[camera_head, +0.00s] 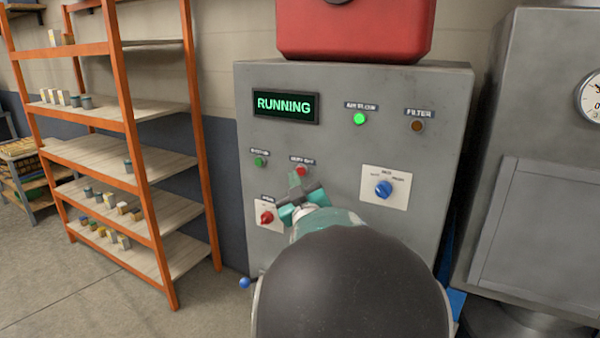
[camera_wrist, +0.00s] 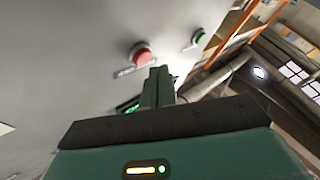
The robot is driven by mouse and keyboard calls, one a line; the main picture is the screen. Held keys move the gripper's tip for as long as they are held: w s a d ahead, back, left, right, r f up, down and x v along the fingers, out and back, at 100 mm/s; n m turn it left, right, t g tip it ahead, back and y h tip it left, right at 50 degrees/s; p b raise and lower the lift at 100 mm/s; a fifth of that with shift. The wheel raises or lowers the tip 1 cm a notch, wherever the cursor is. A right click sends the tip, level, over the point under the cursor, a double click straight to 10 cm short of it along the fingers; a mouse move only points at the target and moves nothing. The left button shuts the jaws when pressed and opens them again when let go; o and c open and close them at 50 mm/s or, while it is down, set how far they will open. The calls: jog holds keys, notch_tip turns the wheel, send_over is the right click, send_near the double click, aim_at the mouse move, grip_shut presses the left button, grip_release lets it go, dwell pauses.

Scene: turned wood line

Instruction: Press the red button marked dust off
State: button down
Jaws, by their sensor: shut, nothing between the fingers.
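The red button (camera_head: 302,170) sits on the front of the grey control cabinet (camera_head: 330,140), under a small label that reads roughly "dust off". In the wrist view the red button (camera_wrist: 142,55) stands out from the panel, just above and left of the fingertips. The fingers also show in the wrist view (camera_wrist: 158,85). I cannot tell whether they touch the button. The display (camera_head: 285,105) reads "RUNNING" in green.
A green button (camera_head: 260,162) is left of the red one. A red knob (camera_head: 267,217) and a blue knob (camera_head: 384,189) are lower on the panel. A green lamp (camera_head: 360,118) is lit; the filter lamp (camera_head: 417,126) looks dim. Orange shelves (camera_head: 130,120) stand left.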

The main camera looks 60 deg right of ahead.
dwell(0.4)
jog(key=shift+d, duration=0.4)
jog(key=shift+d, duration=0.4)
dwell(0.5)
jog(key=shift+a, duration=0.8)
jog(key=a, duration=0.5)
jog(key=shift+s, duration=0.2)
dwell(1.0)
